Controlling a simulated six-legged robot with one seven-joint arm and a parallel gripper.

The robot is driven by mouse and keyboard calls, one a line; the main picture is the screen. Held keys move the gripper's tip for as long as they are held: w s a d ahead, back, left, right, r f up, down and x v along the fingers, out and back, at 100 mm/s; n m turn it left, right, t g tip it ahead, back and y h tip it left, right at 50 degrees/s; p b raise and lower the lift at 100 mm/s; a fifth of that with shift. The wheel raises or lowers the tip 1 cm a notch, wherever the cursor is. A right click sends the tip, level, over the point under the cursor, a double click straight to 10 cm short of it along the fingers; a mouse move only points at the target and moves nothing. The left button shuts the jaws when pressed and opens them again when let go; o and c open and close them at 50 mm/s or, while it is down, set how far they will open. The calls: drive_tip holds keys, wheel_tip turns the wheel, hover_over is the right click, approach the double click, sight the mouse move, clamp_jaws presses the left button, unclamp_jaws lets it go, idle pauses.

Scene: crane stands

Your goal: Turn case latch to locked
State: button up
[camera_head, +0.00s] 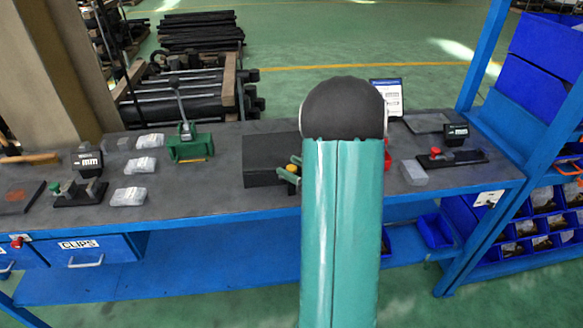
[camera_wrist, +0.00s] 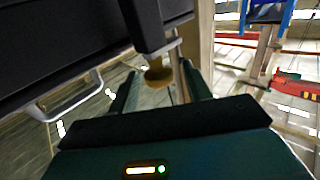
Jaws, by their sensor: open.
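The black case (camera_head: 268,158) stands on the dark bench top, partly hidden behind my arm in the head view. In the wrist view the case (camera_wrist: 60,45) fills the upper left, tilted by the camera's angle. A yellow-brown latch knob (camera_wrist: 158,74) sits by a dark block at the case's edge. It also shows as a small yellow spot in the head view (camera_head: 292,168). My gripper (camera_wrist: 162,80) is open, with one finger on each side of the knob. Whether either finger touches the knob, I cannot tell. My gripper's green fingers (camera_head: 290,170) show at the case's front.
A green lever fixture (camera_head: 188,145) stands left of the case, beside several clear packets (camera_head: 128,196). Gauges on black stands (camera_head: 84,175) are at both bench ends. A grey block (camera_head: 413,172) lies right of my arm. A blue rack post (camera_head: 483,55) rises at the right.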

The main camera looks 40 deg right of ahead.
drive_tip(key=shift+w+a, duration=0.1)
drive_tip(key=shift+w, duration=0.15)
drive_tip(key=shift+c, duration=0.4)
drive_tip(key=c, duration=0.9)
